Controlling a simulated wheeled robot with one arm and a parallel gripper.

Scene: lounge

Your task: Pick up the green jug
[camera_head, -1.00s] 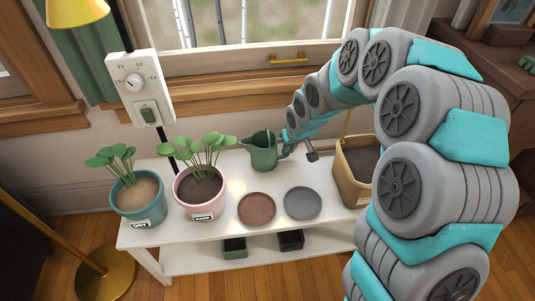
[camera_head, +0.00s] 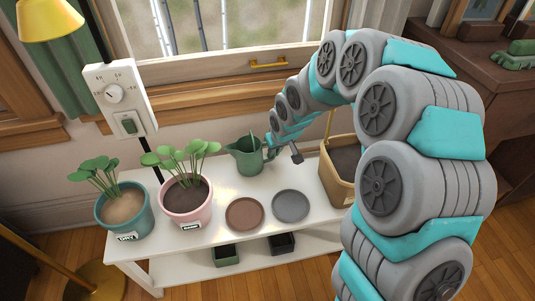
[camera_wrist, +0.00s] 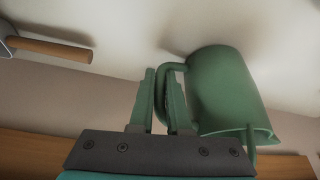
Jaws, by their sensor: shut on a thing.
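The green jug (camera_head: 247,160) is at the back of the white plant stand (camera_head: 228,190), below the window. It looks upright in the head view. My gripper (camera_head: 270,153) reaches it from the right, on its handle side. In the wrist view my gripper (camera_wrist: 160,100) has its two green fingers on either side of the handle of the jug (camera_wrist: 225,90), shut on it. The jug's base is close to the white surface; I cannot tell whether it touches.
A teal pot (camera_head: 125,217) and a pink pot (camera_head: 186,205) with seedlings stand left of the jug. A brown saucer (camera_head: 244,214) and a grey saucer (camera_head: 290,206) lie in front. A tan container (camera_head: 335,180) stands right. A wooden-handled tool (camera_wrist: 45,48) shows in the wrist view.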

